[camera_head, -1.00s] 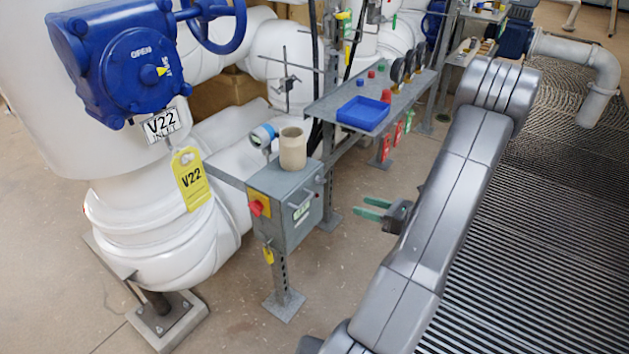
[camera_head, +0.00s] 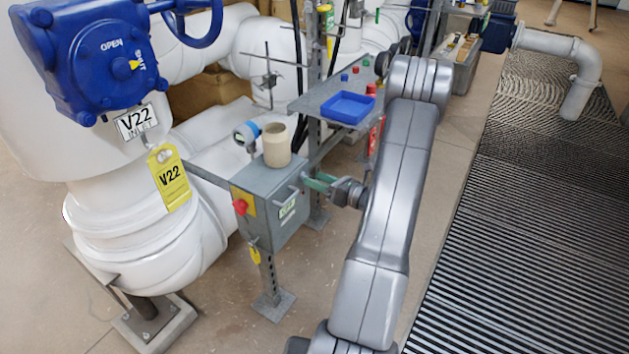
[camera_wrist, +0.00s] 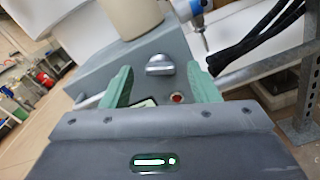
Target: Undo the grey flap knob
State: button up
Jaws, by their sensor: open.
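The grey flap knob (camera_wrist: 160,65) is on the face of a grey control box (camera_head: 258,226). In the wrist view it lies between my two green fingertips and a little beyond them, apart from both. My gripper (camera_head: 320,183) is open and empty, at the right side of the box; its fingers also show in the wrist view (camera_wrist: 160,84). In the head view I cannot make out the knob clearly. A small red round part (camera_wrist: 177,97) and a partly hidden label (camera_wrist: 145,103) sit near the knob.
A shelf with a blue tray (camera_head: 347,107) stands behind. Yellow-tagged valve V22 (camera_head: 168,177) is at left.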

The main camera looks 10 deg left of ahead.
jog(key=shift+x, duration=0.85)
jog(key=c, duration=1)
jog(key=n+b, duration=0.3)
jog(key=n, duration=0.1)
jog(key=shift+s, duration=0.15)
jog(key=o, duration=1)
